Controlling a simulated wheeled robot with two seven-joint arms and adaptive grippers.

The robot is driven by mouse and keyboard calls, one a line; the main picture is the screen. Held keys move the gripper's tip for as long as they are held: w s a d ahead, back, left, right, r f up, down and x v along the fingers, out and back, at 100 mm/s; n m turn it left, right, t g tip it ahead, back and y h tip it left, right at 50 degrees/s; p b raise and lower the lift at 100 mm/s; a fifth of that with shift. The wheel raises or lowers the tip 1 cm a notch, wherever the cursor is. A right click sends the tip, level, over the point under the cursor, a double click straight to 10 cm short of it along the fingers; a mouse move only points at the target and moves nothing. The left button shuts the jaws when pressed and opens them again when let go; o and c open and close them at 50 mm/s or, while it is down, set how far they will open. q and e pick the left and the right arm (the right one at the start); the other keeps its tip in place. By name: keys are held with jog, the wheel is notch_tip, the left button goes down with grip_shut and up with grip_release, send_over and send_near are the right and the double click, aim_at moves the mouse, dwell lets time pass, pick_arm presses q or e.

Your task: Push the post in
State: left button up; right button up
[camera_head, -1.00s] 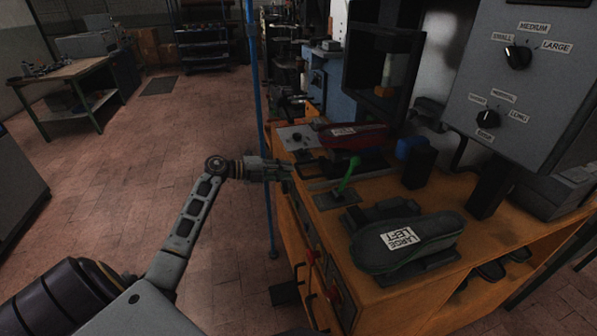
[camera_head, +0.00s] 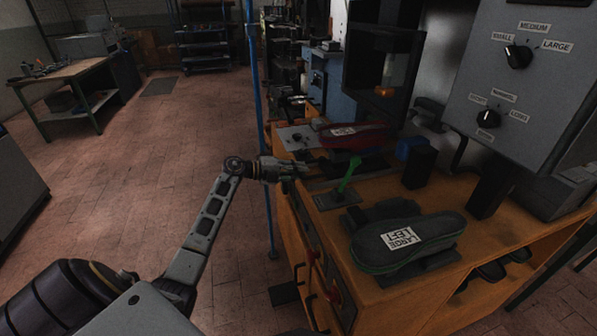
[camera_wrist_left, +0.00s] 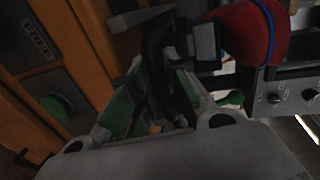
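A red shoe-shaped piece (camera_head: 352,134) with a white label sits at the back of the orange bench, above a dark support (camera_head: 345,163). I cannot tell for sure which part is the post. My left gripper (camera_head: 302,170) is at the bench's left edge, beside that support and left of the green lever (camera_head: 348,174). In the left wrist view, its fingers (camera_wrist_left: 158,100) stand apart, so it is open. A dark upright part (camera_wrist_left: 158,55) shows beyond and between them; contact cannot be told. The red piece (camera_wrist_left: 252,35) is at upper right there. My right gripper is not in view.
A dark sole marked LARGE LEFT (camera_head: 405,243) lies at the bench's front. A grey panel with two dials (camera_head: 520,90) stands at right. A blue pole (camera_head: 257,90) rises left of the bench. A green button (camera_wrist_left: 58,105) is on the bench front.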

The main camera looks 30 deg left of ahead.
pick_arm(q)
grip_shut()
jog(key=shift+w+d, duration=0.1)
